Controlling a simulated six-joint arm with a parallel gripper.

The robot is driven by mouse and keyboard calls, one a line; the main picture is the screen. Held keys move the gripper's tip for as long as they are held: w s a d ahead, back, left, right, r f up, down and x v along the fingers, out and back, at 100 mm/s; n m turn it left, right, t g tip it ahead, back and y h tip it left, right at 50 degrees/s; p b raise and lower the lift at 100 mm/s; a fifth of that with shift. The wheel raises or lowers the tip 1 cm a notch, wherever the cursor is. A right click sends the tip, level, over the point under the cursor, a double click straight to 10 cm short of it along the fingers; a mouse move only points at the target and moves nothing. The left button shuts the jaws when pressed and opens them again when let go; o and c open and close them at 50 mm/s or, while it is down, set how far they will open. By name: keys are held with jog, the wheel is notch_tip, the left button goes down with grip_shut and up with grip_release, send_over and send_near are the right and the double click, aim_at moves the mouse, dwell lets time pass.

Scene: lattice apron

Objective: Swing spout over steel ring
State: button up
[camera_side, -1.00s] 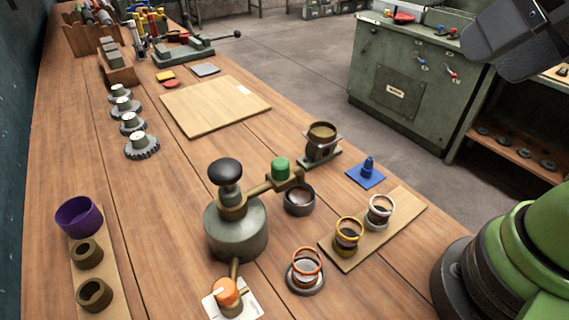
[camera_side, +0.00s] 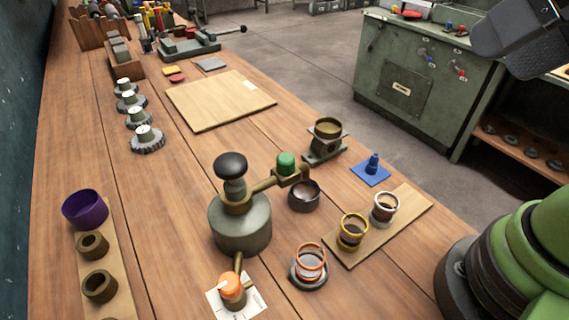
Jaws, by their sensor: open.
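A squat grey-green pot (camera_side: 240,222) with a black knob (camera_side: 231,166) stands on the bench. A brass spout arm (camera_side: 262,186) runs from it to the back right and carries a green cap (camera_side: 286,164); its tip is beside a dark metal cup (camera_side: 304,196), and I cannot tell whether it overhangs it. A second brass arm at the front ends at an orange cap (camera_side: 231,286). A pale, steel-coloured ring (camera_side: 386,201) tops a cup on a wooden strip (camera_side: 392,236). My gripper (camera_side: 512,50), dark and partly cut off at the top right, is open, far from the pot.
A yellow-ringed cup (camera_side: 353,231) shares the strip; an orange-ringed cup (camera_side: 309,265) stands in front. A brass-topped stand (camera_side: 326,140) and blue piece (camera_side: 371,170) are behind.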

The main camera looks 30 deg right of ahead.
jog(key=shift+c, duration=1.2)
jog(key=n+g+h, duration=0.2)
jog(key=n+g, duration=0.5)
jog(key=n, duration=0.6)
send_over(286, 157)
notch_tip(286, 157, down, 10)
jog(key=shift+f, duration=0.2)
notch_tip(286, 157, down, 10)
jog(key=shift+r, duration=0.15)
jog(key=shift+c, duration=0.3)
grip_shut()
